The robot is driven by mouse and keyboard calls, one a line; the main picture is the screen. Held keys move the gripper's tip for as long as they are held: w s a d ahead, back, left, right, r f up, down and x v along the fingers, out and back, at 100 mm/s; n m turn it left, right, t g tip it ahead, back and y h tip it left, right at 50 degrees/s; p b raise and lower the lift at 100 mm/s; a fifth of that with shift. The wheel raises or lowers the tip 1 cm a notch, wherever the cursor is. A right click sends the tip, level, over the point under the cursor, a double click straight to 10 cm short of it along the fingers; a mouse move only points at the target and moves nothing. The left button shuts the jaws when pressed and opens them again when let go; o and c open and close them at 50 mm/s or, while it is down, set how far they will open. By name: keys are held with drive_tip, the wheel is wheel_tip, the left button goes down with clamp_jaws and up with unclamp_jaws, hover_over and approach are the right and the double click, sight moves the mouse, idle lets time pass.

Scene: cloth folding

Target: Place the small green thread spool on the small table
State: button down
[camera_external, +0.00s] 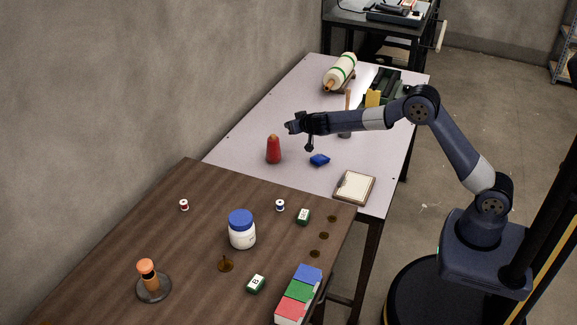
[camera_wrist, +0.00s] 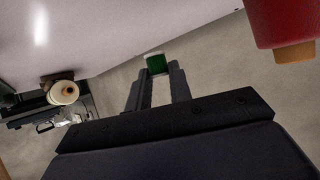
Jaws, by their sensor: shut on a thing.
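The small green thread spool (camera_wrist: 156,64) is held between the fingertips of my gripper (camera_wrist: 155,76) in the wrist view. In the external view my gripper (camera_external: 294,127) is above the pale table (camera_external: 245,135), just up and to the right of the red cone; the spool is too small to make out there. Two tables could be the small one: the pale table or the brown wooden table (camera_external: 205,245) in front. A dark table (camera_external: 375,30) also stands at the back. I cannot tell which one is meant.
On the pale table are the red cone (camera_external: 273,150), a blue object (camera_external: 320,160), a clipboard (camera_external: 355,187) and a roll (camera_external: 340,72). The brown table holds a white jar (camera_external: 241,232), red (camera_external: 184,205) and blue (camera_external: 280,205) spools and green blocks (camera_external: 303,216).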

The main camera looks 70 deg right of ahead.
sight(293, 147)
drive_tip(key=shift+f+b, duration=0.4)
drive_tip(key=shift+f, duration=3.2)
drive_tip(key=shift+f+b, duration=0.2)
drive_tip(key=shift+b, duration=0.15)
drive_tip(key=c, duration=1.3)
unclamp_jaws()
drive_tip(key=shift+r, duration=0.1)
drive_tip(key=shift+r+p, duration=0.1)
drive_tip(key=shift+p, duration=0.2)
drive_tip(key=shift+r, duration=0.15)
drive_tip(key=b+v, duration=0.2)
drive_tip(key=v, duration=1)
drive_tip(key=shift+a, duration=0.1)
